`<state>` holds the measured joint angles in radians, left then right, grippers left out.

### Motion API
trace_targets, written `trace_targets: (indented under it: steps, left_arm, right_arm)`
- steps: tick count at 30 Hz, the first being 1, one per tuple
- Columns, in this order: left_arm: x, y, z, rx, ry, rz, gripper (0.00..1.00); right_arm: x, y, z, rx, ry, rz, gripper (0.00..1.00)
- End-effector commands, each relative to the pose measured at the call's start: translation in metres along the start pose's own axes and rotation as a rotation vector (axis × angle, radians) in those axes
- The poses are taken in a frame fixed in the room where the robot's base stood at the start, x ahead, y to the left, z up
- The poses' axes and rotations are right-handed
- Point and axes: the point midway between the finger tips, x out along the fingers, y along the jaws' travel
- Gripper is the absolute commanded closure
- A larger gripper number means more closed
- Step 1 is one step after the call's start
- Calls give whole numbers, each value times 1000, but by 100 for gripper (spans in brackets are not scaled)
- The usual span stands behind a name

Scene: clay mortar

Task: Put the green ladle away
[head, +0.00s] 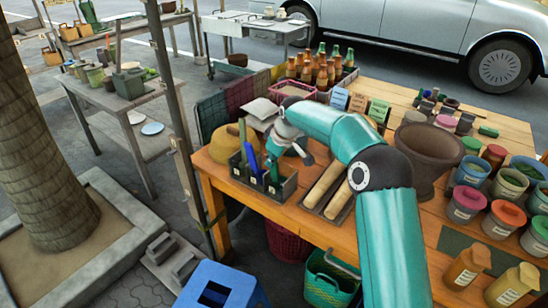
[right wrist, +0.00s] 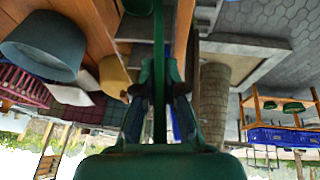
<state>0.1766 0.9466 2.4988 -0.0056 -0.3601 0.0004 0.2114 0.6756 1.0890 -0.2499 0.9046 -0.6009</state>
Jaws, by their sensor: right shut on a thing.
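My right gripper (head: 276,148) is over the dark utensil rack (head: 262,188) at the near left corner of the wooden table. In the right wrist view, my right gripper (right wrist: 162,92) is shut on the long green ladle (right wrist: 158,60), which runs between its fingers. In the head view, a green piece (head: 274,172) shows just below the gripper at the rack's right part. It looks like the ladle, but I cannot tell how deep it sits. A blue handle (head: 252,158) and a green handle (head: 243,133) stand left of it. My left gripper is out of view.
Two rolling-pin-like rods (head: 326,190) lie in a tray right of the rack. A big brown mortar (head: 430,155) stands beyond my right arm. A yellow-brown rounded thing (head: 224,145) is behind the rack. Bottles (head: 320,72) and lidded tubs (head: 466,203) fill other parts of the table.

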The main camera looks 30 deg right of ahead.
Motion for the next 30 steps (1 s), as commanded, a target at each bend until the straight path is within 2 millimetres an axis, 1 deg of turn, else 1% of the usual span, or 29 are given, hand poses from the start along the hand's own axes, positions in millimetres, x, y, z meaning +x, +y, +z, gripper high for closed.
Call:
trace_targets:
  steps: [10, 11, 12, 16, 25, 28, 30]
  left_arm:
    - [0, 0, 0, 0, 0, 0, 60]
    - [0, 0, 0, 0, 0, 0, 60]
    - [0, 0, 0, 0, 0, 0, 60]
    - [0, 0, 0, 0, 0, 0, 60]
    - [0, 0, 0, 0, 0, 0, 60]
    - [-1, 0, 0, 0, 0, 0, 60]
    - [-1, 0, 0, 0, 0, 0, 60]
  right_arm:
    - [0, 0, 0, 1, 0, 0, 100]
    - [0, 0, 0, 1, 0, 0, 89]
    - [0, 0, 0, 1, 0, 0, 82]
    - [0, 1, 0, 1, 0, 0, 61]
    - [-1, 1, 1, 1, 0, 0, 61]
    - [-6, 1, 0, 1, 0, 1, 61]
    - [-13, 1, 0, 1, 1, 1, 61]
